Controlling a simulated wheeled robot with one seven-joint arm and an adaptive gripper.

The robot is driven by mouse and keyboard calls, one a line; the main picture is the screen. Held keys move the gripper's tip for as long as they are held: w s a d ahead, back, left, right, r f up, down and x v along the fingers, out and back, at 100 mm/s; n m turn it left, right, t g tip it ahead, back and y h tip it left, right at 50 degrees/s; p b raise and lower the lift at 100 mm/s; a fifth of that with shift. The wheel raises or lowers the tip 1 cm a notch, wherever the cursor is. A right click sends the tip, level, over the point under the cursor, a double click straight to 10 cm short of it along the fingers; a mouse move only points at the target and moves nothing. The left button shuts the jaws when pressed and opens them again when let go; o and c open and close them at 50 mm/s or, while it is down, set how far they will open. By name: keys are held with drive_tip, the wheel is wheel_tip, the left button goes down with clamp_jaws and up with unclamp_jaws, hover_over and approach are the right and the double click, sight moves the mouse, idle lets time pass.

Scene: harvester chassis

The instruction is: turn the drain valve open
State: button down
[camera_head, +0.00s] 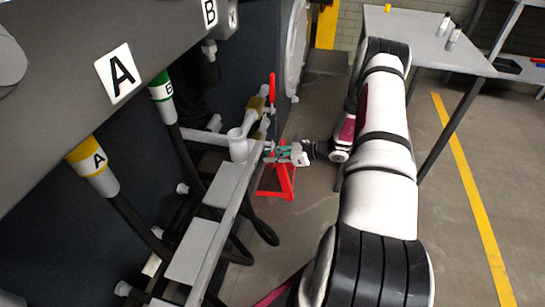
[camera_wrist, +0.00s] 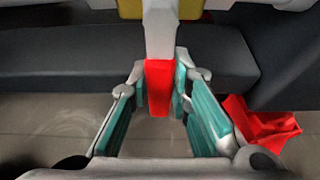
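The drain valve's handle is a red grip (camera_wrist: 158,88) on a pale stem (camera_wrist: 159,35) in the wrist view. The stem runs up to a yellow valve body (camera_wrist: 186,8) at the top edge. My gripper (camera_wrist: 160,80) has teal pads on both sides of the red grip. Narrow gaps seem to show beside it, and contact is not clear. In the head view my gripper (camera_head: 284,153) is beside the pipework, and the grip between its fingers is hard to make out there. A red upright lever (camera_head: 272,90) stands above it, near a brass-coloured fitting (camera_head: 256,103).
A red stand (camera_head: 283,183) is on the floor just below my gripper. A grey frame rail (camera_head: 238,205) and black hoses (camera_head: 262,230) lie to the left. A grey table (camera_head: 410,30) stands at the back right.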

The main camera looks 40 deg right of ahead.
idle(0.4)
drive_tip(key=s+a+r+m+y, duration=0.1)
drive_tip(key=a+r+m+y, duration=0.1)
drive_tip(key=m, duration=0.4)
drive_tip(key=s+a+r+m+g+y, duration=0.1)
drive_tip(key=s+a+r+m+y, duration=0.1)
drive_tip(key=m+y, duration=0.3)
drive_tip(key=shift+s+a+r+m+g+b, duration=0.2)
drive_tip(key=shift+s+r+m+g+b, duration=0.15)
drive_tip(key=shift+r+m, duration=0.75)
drive_tip(key=shift+w+f+m, duration=0.1)
drive_tip(key=shift+w+m, duration=0.05)
drive_tip(key=shift+m, duration=0.15)
drive_tip(key=c, duration=1.5)
unclamp_jaws()
drive_tip(key=shift+o, duration=0.2)
drive_tip(key=v, duration=1.2)
drive_tip(key=shift+f, duration=0.3)
